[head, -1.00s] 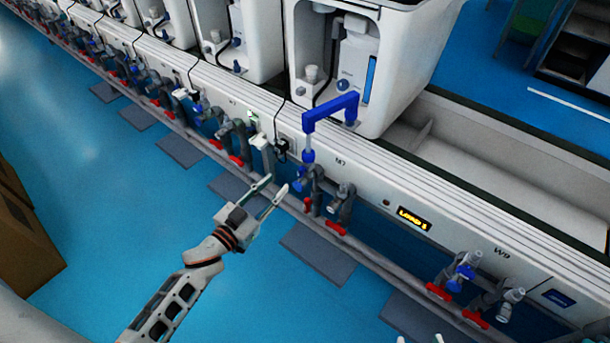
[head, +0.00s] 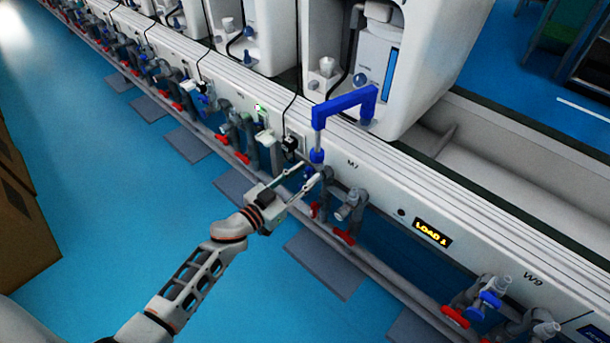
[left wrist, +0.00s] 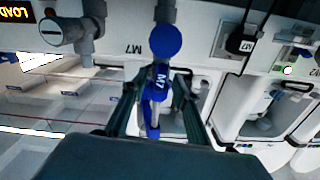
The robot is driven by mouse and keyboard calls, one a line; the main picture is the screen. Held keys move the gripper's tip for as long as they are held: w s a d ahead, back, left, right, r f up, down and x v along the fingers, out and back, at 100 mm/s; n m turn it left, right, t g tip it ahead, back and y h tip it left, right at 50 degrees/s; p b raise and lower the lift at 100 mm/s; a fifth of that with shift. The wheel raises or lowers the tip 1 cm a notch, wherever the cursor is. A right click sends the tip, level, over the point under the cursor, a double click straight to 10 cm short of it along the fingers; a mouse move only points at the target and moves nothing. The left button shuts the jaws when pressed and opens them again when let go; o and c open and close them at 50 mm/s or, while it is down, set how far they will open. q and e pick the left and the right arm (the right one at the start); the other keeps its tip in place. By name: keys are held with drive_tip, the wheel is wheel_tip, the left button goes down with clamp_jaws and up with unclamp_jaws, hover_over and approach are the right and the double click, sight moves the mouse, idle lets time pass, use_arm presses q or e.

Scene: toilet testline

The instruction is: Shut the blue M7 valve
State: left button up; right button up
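The blue M7 valve (head: 309,173) sits on the grey pipework below the "M7" label on the white bench front. In the left wrist view its blue handle (left wrist: 157,82), marked M7, is between my left fingers, with a round blue part just above. My left gripper (head: 318,171) reaches to the valve with its fingers apart, one on each side of the handle. In the left wrist view the left gripper (left wrist: 156,88) shows gaps beside the handle, and I cannot tell if either finger touches it. My right gripper is not in view.
A blue angled pipe (head: 345,103) rises above the valve to the bench top. Red-handled taps (head: 343,236) hang close to the right. A lit "LOAD 1" display (head: 432,233) is farther right. Blue floor (head: 120,240) is open at left.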

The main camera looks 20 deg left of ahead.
use_arm(q)
clamp_jaws()
